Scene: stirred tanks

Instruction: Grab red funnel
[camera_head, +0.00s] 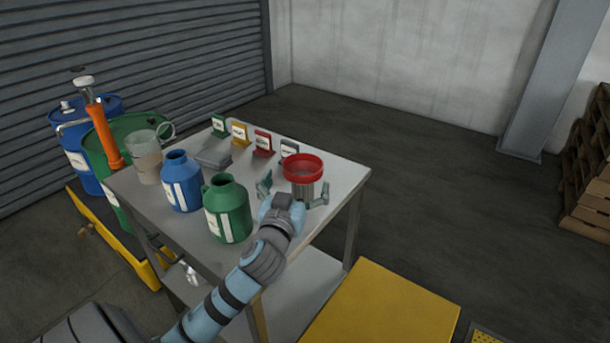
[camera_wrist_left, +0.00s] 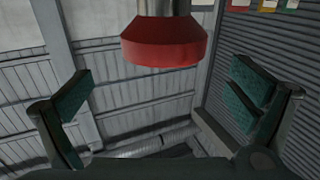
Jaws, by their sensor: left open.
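The red funnel (camera_head: 303,168) has a wide rim and sits on top of a grey metal cylinder (camera_head: 303,191) near the right corner of the table (camera_head: 341,182). In the left wrist view the red funnel (camera_wrist_left: 165,42) appears at the top, inverted, with part of the metal cylinder (camera_wrist_left: 164,7) above it. In the left wrist view the jaws (camera_wrist_left: 160,100) are wide apart with nothing between the fingertips. My right gripper is not seen.
A green bottle (camera_head: 228,210) and a blue bottle (camera_head: 182,182) stand left of my gripper. A clear jug (camera_head: 148,160) stands farther left. Small coloured signs, including a red one (camera_head: 263,143), line the back edge. Drums (camera_head: 140,128) stand behind the table's left side.

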